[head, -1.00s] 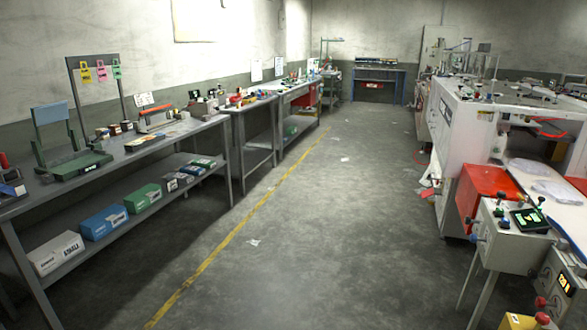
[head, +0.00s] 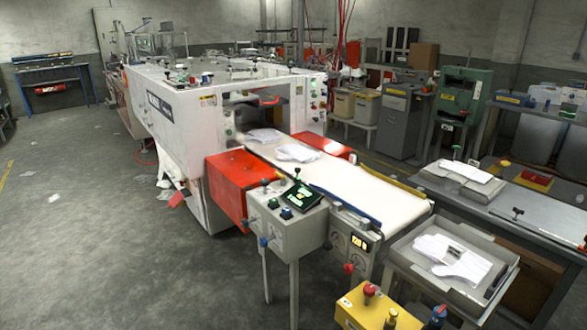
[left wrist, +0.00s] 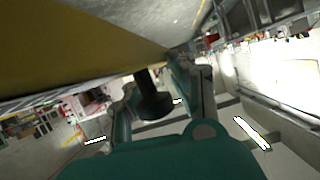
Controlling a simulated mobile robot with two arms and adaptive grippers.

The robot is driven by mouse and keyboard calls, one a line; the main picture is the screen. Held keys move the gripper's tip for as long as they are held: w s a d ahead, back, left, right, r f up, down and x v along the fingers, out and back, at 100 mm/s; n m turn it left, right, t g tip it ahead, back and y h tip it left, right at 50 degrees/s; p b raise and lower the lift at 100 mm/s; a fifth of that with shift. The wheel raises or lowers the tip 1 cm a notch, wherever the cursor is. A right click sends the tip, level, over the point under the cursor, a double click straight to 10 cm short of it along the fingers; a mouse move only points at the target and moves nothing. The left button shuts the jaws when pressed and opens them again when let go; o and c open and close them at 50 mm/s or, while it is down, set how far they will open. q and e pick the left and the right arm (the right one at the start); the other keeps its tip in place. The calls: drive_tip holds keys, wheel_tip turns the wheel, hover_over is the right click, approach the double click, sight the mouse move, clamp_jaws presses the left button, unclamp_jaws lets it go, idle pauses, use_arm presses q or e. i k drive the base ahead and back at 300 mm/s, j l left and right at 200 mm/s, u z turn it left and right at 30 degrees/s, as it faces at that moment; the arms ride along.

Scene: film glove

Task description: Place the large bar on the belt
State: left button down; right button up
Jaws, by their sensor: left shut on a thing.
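The white belt (head: 365,192) runs from the white machine toward the front right, its near end bare. White gloves (head: 297,152) lie on its far part. In the left wrist view my left gripper (left wrist: 160,100) is shut on a dark, knob-like thing (left wrist: 153,100); I cannot tell whether this belongs to the large bar. A big yellow surface (left wrist: 70,45) fills the upper left there, close to the fingers; I cannot tell what it is. I cannot pick out the large bar with certainty. Neither gripper shows in the head view.
A control box (head: 290,225) stands before the belt, red housings (head: 235,180) beside it. A grey tray (head: 400,250) with white gloves stands at the belt's near end. A yellow button box (head: 365,307) is in front. A worktable (head: 540,208) is at right; open floor is at left.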

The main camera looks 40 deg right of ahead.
sight(383, 207)
drive_tip(key=i+l+z, duration=0.15)
drive_tip(key=i+z, duration=0.2)
drive_tip(key=i, duration=0.15)
drive_tip(key=i+z, duration=0.35)
drive_tip(key=i, duration=0.15)
drive_tip(key=i+j+z, duration=0.15)
drive_tip(key=i+z, duration=0.2)
drive_tip(key=i, duration=0.15)
drive_tip(key=i+j+z, duration=0.35)
drive_tip(key=i, duration=0.15)
drive_tip(key=i+z, duration=0.1)
drive_tip(key=z, duration=0.9)
drive_tip(key=i+z, duration=0.15)
drive_tip(key=z, duration=0.35)
drive_tip(key=i+z, duration=0.1)
drive_tip(key=z, duration=0.4)
drive_tip(key=i+j+z, duration=0.1)
drive_tip(key=i, duration=0.25)
